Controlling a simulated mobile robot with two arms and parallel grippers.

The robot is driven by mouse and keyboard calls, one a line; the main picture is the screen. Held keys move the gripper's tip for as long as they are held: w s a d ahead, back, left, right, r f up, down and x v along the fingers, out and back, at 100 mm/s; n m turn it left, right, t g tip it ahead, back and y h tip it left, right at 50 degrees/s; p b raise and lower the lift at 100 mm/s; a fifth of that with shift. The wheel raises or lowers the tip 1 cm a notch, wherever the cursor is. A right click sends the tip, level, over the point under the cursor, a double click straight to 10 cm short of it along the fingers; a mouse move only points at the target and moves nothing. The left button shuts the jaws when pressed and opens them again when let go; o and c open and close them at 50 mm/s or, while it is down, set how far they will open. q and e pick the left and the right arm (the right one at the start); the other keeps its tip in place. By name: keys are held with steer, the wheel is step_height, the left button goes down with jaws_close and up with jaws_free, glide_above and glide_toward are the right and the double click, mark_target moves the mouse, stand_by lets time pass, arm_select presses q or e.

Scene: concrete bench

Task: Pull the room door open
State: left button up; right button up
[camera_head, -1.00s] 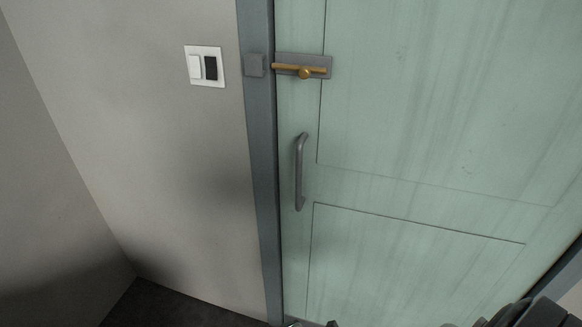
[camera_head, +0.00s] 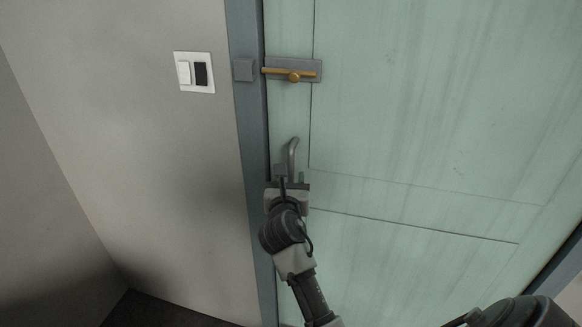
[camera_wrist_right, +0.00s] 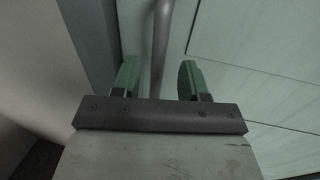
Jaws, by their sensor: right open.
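The pale green room door (camera_head: 420,120) stands shut in its grey-blue frame (camera_head: 248,130). Its grey vertical handle (camera_head: 293,150) is near the left edge; my right gripper and arm hide its lower part in the head view. My right gripper (camera_head: 289,176) is open at the handle. In the right wrist view, the handle (camera_wrist_right: 161,45) runs between the two green fingers of the gripper (camera_wrist_right: 159,80), nearer the left finger, with a gap to the right one. My left gripper is not in view.
A brass bolt on a grey plate (camera_head: 293,72) sits on the door above the handle, with a grey keeper block (camera_head: 243,70) on the frame. A light switch (camera_head: 194,72) is on the plain wall (camera_head: 150,160) at left. Dark floor (camera_head: 160,311) shows at lower left.

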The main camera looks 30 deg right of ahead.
mark_target(291, 171)
steer(key=x, duration=0.5)
jaws_close()
